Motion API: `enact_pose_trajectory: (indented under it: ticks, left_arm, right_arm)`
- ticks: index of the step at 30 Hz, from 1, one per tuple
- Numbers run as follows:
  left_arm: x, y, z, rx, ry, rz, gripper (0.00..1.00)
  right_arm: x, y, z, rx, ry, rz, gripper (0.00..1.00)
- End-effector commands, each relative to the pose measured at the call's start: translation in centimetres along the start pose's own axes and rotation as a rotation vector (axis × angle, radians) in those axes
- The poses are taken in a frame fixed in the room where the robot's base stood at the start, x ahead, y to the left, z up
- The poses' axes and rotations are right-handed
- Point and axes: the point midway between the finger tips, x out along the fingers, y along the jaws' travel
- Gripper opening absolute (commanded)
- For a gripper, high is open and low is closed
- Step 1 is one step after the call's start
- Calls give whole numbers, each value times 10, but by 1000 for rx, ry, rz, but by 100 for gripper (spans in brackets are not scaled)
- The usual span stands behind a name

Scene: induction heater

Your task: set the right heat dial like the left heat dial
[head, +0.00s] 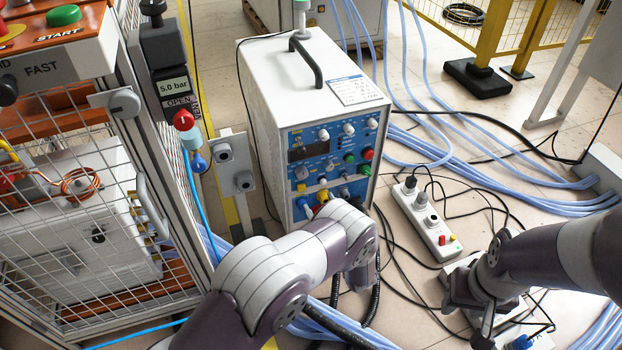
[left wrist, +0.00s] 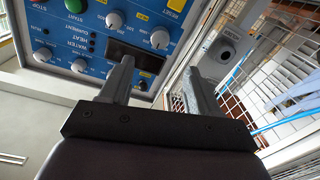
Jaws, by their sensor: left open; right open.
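The white heater cabinet (head: 275,95) stands mid-view in the head view, with a blue control panel (head: 338,150) on its front. In the left wrist view the panel (left wrist: 95,55) appears turned over. My left gripper (left wrist: 160,85) is open and empty, fingers pointing at the panel and apart from the dials. My right gripper (head: 468,312) is low at the right, open.
A wire cage (head: 75,235) stands at the left, with a grey bracket (head: 236,165) between it and the cabinet. A power strip (head: 425,222) and blue hoses (head: 480,165) lie on the floor at the right. Black cables run in front of the cabinet.

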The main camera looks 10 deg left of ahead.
Motion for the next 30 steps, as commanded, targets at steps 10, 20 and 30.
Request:
enact_pose_trajectory:
  ticks: [10,20,30]
  left_arm:
    - [85,-2,7,-3,1,-1,62]
    - [109,1,1,0,-2,3,62]
    - [108,1,1,0,-3,2,6]
  right_arm:
    - [54,0,6,0,-1,0,43]
    - [62,0,7,0,-1,0,43]
    - [61,0,7,0,-1,0,43]
